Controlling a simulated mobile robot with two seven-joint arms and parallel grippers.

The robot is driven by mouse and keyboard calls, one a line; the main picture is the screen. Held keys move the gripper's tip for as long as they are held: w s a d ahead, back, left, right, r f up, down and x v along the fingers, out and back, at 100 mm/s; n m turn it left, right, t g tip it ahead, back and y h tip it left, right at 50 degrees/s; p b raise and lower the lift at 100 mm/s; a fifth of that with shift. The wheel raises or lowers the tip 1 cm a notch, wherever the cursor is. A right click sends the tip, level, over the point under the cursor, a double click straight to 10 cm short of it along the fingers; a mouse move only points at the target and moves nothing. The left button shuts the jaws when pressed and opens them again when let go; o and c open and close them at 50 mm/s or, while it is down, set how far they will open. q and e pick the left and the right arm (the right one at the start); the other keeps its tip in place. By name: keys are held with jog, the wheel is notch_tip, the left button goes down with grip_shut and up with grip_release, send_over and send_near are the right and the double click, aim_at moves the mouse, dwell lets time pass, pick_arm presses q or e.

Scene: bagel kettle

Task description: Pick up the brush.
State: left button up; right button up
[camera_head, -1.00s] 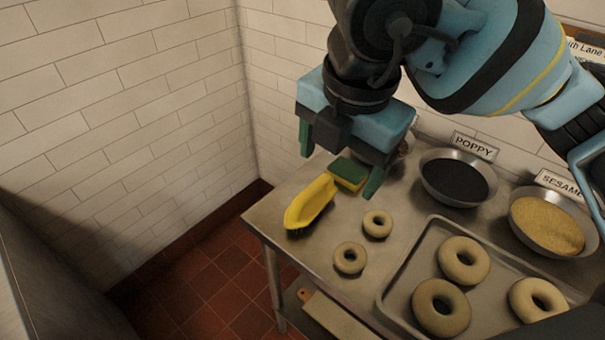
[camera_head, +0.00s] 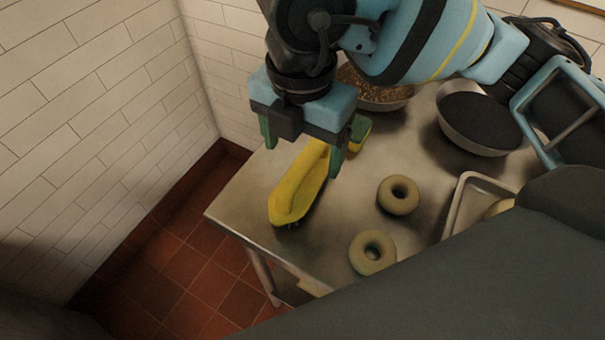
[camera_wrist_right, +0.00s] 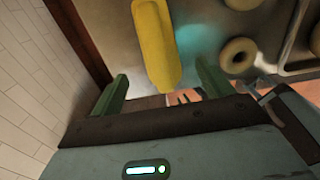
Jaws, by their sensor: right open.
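The yellow brush (camera_head: 297,190) lies on the steel table near its left corner, bristles down, in the head view. In the right wrist view the brush (camera_wrist_right: 156,45) lies ahead of the fingers, between their lines. My right gripper (camera_head: 302,158) is open and empty, with its green fingers above the far part of the brush. In the wrist view the right gripper (camera_wrist_right: 160,90) shows both fingers apart, with nothing between the tips. The far end of the brush is partly hidden behind the gripper in the head view. My left gripper is not in view.
A green and yellow sponge (camera_head: 359,133) sits close to the right finger. Two bagels (camera_head: 398,196) lie right of the brush. Bowls (camera_head: 482,122) and a tray (camera_head: 462,204) stand farther right. The table (camera_head: 238,205) ends just left of the brush; walls stand behind.

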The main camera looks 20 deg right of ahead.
aim_at(302, 163)
jog(key=shift+w+f, duration=0.1)
jog(key=shift+f, duration=0.55)
notch_tip(302, 163, down, 5)
jog(key=c, duration=1.1)
